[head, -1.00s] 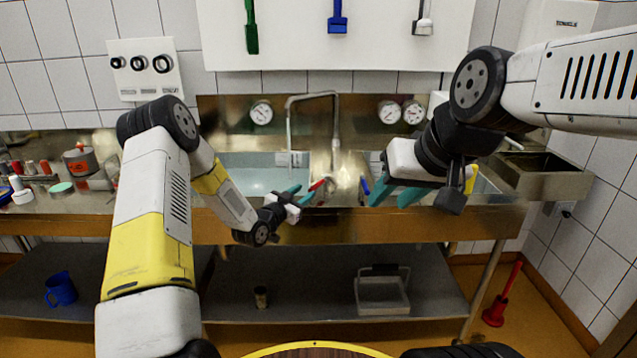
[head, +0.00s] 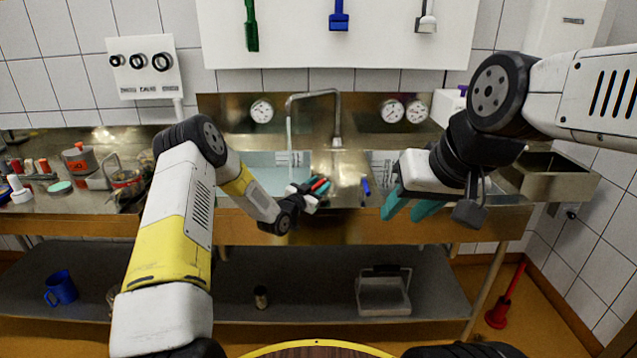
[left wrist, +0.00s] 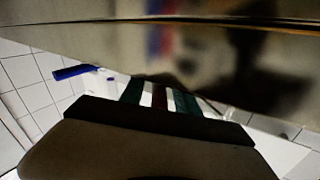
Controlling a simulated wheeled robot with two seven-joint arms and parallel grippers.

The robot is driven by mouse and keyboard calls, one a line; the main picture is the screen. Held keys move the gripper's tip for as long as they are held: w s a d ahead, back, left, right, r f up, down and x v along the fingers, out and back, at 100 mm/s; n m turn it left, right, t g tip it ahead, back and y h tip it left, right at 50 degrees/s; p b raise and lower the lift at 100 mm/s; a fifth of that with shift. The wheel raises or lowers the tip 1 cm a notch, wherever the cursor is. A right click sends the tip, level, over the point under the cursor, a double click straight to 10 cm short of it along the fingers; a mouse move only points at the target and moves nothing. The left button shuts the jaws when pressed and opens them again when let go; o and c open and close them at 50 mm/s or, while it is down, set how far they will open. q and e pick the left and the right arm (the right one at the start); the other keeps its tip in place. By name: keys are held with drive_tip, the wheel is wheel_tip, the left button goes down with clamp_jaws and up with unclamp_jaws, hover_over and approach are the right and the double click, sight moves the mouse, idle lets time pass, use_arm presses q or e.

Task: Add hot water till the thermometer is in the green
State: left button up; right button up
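The red tap lever (head: 320,185) is at the sink's front, beside my left gripper (head: 318,190). In the left wrist view the red lever (left wrist: 160,97) lies between its two teal fingers (left wrist: 160,95), with pale gaps on both sides, so the fingers look open around it. A pale stream of water (head: 290,145) runs from the spout (head: 312,94) into the left basin (head: 236,160). A round dial (head: 262,110) hangs above that basin; its needle and green zone are too small to read. My right gripper (head: 411,206) is open and empty, right of the blue lever (head: 366,187).
Jars and tools crowd the counter at left. A steel box (head: 552,180) stands at right. The lower shelf holds a blue mug (head: 60,288) and a clear container (head: 384,292).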

use_arm(q)
drive_tip(key=shift+c, duration=0.2)
clamp_jaws()
idle(1.2)
